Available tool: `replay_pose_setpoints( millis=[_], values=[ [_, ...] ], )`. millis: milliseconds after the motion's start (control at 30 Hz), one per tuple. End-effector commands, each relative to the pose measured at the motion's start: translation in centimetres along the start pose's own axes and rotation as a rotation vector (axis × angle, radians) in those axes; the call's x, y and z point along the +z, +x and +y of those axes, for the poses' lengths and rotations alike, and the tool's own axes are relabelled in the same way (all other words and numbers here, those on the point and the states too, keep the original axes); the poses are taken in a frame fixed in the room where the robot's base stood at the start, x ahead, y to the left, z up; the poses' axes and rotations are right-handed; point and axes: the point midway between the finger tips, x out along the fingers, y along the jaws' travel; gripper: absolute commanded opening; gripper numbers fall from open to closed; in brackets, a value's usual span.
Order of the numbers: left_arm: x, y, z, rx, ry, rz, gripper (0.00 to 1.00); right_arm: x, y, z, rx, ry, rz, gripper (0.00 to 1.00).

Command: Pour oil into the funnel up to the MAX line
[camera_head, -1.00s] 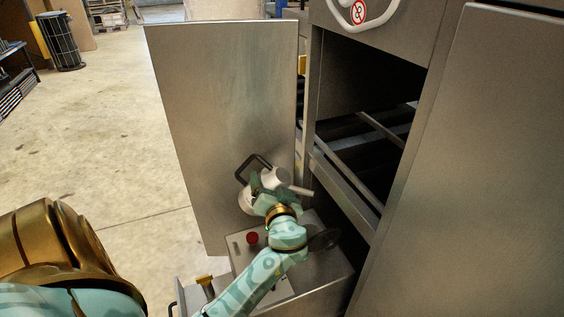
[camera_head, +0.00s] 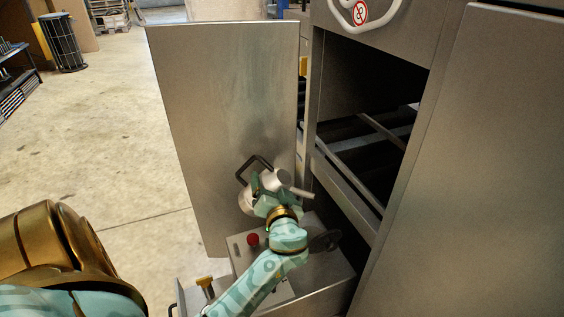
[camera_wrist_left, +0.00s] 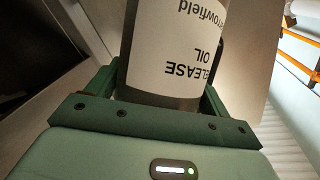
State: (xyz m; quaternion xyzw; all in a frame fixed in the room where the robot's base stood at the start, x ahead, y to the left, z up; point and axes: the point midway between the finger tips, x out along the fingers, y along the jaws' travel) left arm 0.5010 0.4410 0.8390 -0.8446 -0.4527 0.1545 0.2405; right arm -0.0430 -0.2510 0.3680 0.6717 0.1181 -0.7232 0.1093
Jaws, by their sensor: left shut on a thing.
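A metal oil can (camera_head: 247,203) with a dark handle and a pale spout is tilted in front of the upright steel panel. Its spout points right. My left gripper (camera_head: 262,188) is shut around the can above the steel box. In the left wrist view the can (camera_wrist_left: 165,60) sits between the green fingers, its white label reading "RELEASE OIL" upside down. A dark round piece (camera_head: 325,241) on the right of the box top may be the funnel; I cannot tell. No MAX line is readable, and no oil stream shows. My right gripper is not in view.
The steel box (camera_head: 318,268) has a red knob (camera_head: 253,239) on top and a yellow-topped handle (camera_head: 205,281) at its left. The steel panel (camera_head: 225,100) stands behind the can. The machine with a dark opening (camera_head: 365,110) rises at right. Open floor lies left.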

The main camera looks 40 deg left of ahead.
Motion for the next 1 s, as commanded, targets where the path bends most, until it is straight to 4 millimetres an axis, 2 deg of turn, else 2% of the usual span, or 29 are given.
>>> replay_pose_setpoints(
  millis=[333, 633, 1000],
  values=[
    [-0.2, 0.0, -0.1, -0.006, 0.005, 0.007, 0.16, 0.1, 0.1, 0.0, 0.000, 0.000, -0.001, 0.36],
    [0.0, 0.1, 0.0, -0.031, 0.068, 0.041, 0.16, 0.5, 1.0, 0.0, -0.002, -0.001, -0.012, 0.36],
    [-0.2, 0.0, -0.1, -0.034, 0.071, 0.044, 0.16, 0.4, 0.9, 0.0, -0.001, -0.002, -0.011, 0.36]
  ],
)
